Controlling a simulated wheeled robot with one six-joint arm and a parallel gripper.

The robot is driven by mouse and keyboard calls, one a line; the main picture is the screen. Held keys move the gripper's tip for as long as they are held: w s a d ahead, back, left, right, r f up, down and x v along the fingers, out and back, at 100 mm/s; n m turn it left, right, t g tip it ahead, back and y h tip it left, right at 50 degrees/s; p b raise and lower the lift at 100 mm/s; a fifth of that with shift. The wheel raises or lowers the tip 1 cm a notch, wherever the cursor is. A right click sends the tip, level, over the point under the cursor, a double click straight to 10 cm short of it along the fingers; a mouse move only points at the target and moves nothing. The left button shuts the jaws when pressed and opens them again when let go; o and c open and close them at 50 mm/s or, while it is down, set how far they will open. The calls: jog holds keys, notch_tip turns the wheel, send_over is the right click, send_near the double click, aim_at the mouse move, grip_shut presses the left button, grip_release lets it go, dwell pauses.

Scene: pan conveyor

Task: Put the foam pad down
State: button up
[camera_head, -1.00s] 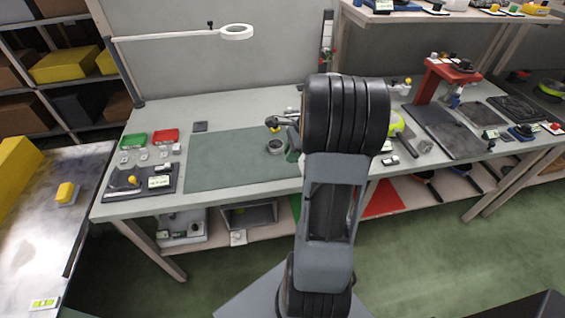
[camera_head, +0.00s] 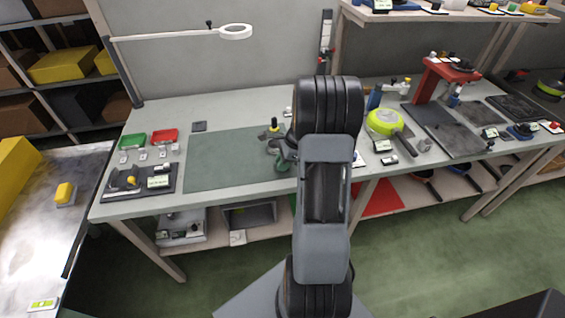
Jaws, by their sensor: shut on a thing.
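My gripper (camera_head: 277,148) shows only in part, just left of my black wrist joint, above the right end of the green mat (camera_head: 225,165) on the workbench. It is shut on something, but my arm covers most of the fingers. The foam pad cannot be made out clearly. A small dark green piece (camera_head: 283,167) shows just below the gripper; I cannot tell whether it is held or stands on the bench.
A black tray (camera_head: 150,187) and red and green bins (camera_head: 164,136) stand left on the bench. A lime round tool (camera_head: 384,121) and a red press (camera_head: 440,75) stand right. A lamp arm (camera_head: 165,36) reaches over the back. The mat's left and middle are bare.

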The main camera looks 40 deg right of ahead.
jog(key=shift+f, duration=0.1)
jog(key=o, duration=0.8)
jog(key=shift+r, duration=0.3)
jog(key=v, duration=1.1)
jog(key=s+a+r+n+h, duration=0.1)
jog(key=a+r+n, duration=0.1)
jog(key=a+n, duration=0.35)
jog(key=s+a+r+n+h, duration=0.1)
jog(key=a+r+n, duration=0.25)
jog(key=a, duration=0.35)
jog(key=s+a+n, duration=0.3)
jog(key=a+n, duration=0.1)
jog(key=s+a+n+t+h, duration=0.1)
jog(key=s+a+n, duration=0.1)
jog(key=a+n, duration=0.2)
jog(key=s+a+f+n, duration=0.1)
jog(key=s+a+n, duration=0.2)
jog(key=n, duration=0.3)
jog(key=shift+s+a+t+h, duration=0.3)
jog(key=shift+s+a+h, duration=0.05)
jog(key=shift+a+h, duration=0.05)
